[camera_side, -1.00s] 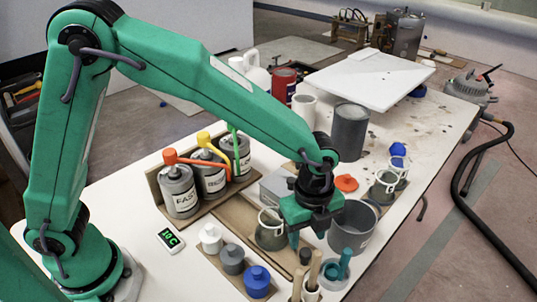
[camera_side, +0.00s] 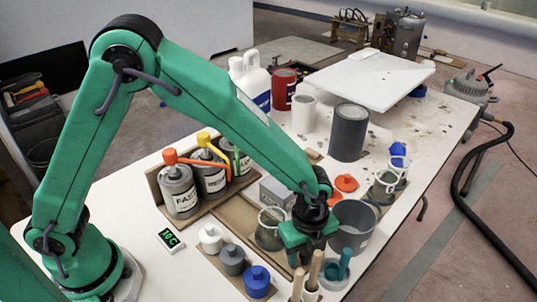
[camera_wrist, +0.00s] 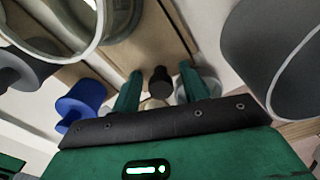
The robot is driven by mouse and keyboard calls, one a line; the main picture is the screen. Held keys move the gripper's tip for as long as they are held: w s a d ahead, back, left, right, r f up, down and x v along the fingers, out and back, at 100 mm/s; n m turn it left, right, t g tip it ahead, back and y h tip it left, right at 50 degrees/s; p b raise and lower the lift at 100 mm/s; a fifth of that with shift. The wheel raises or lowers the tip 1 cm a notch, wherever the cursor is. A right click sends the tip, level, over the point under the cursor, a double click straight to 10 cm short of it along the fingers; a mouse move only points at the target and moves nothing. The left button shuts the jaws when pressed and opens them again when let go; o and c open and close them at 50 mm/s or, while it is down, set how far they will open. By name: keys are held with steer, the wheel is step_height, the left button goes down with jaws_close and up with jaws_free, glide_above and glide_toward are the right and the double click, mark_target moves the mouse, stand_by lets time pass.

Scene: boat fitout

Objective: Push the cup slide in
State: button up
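The cup slide is a brown wooden strip (camera_side: 233,219) on the white table, with a clear cup (camera_side: 268,236) standing over it. In the wrist view the cup's pale rim (camera_wrist: 88,47) fills the top left. A dark knob (camera_wrist: 160,80) stands at the slide's near end; in the side view my gripper hides it. My gripper (camera_side: 303,260) is low over that end. In the wrist view my gripper (camera_wrist: 163,90) has its two green fingers apart, one on each side of the knob, with small gaps visible. Whether a finger touches the knob cannot be told.
A large grey pot (camera_side: 352,228) stands close to the right of my gripper. A holder with brushes (camera_side: 311,275) is just in front. White, grey and blue bottles (camera_side: 257,280) line the left side. Labelled pump cans (camera_side: 179,192) stand behind. A small display (camera_side: 170,239) lies at left.

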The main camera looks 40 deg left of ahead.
mark_target(261, 218)
jaws_close()
steer(key=a, duration=1.3)
steer(key=shift+a, duration=0.3)
steer(key=shift+o, duration=0.7)
jaws_free()
steer(key=shift+d+r, duration=0.1)
steer(key=shift+r, duration=0.05)
steer(key=shift+r, duration=3.8)
